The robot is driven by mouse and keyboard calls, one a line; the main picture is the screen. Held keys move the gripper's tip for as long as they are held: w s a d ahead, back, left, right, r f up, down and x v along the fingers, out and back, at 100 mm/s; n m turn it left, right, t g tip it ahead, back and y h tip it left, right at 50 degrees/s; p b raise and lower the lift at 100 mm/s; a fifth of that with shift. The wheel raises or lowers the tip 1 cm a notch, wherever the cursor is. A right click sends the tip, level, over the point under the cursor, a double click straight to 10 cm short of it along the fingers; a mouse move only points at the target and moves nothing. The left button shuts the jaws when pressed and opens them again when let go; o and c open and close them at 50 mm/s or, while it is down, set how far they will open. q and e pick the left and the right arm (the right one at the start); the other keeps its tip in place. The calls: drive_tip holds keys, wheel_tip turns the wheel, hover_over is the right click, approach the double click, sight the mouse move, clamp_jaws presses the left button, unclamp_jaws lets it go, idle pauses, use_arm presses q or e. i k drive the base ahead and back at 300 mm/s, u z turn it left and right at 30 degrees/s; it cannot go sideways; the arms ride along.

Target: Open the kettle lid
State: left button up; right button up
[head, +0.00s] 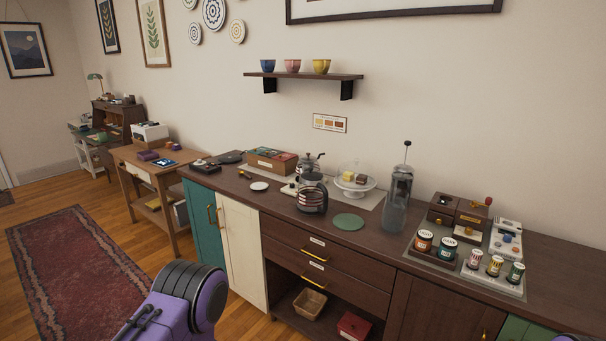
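A dark, rounded kettle-like vessel (312,198) with a lighter band stands upright on the brown counter (270,202), near its front edge. Its top looks covered, but whether the lid is shut is too small to tell. Just behind it is a silver pot (309,166) with a knobbed top and a dark handle; I cannot tell for sure which of the two is the kettle. A purple and black part of my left arm shows at the bottom, well in front of the counter. Neither gripper is in view.
A green round mat (348,222) lies right of the vessel, and a tall glass press (397,200) stands beyond it. A cake stand (356,184) is behind. A small white plate (259,186) lies to the left. Several jars stand on a tray (510,288) at right.

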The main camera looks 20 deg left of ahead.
sight(309, 175)
drive_tip(key=u, duration=0.4)
drive_tip(key=i, duration=0.85)
drive_tip(key=u, duration=0.2)
